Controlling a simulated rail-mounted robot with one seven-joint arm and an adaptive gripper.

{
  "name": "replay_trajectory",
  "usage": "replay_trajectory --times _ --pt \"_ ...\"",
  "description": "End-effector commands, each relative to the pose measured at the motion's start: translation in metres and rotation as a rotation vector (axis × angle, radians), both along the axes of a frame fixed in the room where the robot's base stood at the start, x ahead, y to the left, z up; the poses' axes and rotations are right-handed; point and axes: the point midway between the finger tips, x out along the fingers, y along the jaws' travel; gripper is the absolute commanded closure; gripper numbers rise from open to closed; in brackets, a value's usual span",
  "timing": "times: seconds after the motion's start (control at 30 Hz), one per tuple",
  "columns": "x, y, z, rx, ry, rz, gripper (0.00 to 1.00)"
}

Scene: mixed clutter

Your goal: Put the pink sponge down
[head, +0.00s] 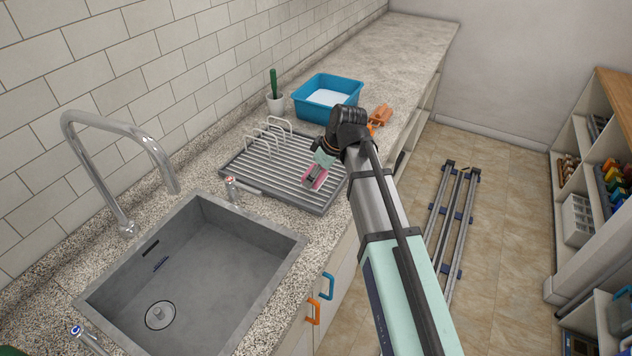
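The pink sponge (319,181) shows as a small pink patch at the fingers of my gripper (314,180), right of the picture's middle. My gripper points down over the right part of the grey ribbed drying rack (262,178). It appears shut on the sponge, and its fingers hide part of it. I cannot tell whether the sponge touches the rack or hangs just above it.
The sink (210,265) with its tall tap (118,125) lies left of the rack. The far counter (390,60) is clear.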

Motion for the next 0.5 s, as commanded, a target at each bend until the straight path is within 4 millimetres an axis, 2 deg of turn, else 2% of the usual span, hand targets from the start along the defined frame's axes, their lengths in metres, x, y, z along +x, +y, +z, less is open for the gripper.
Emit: replay_trajectory --times 0.3,0.5 --pt "-0.001 0.0 -0.032 0.0 0.001 0.0 0.51" --pt "0.0 0.0 -0.037 0.0 0.0 0.0 0.51"
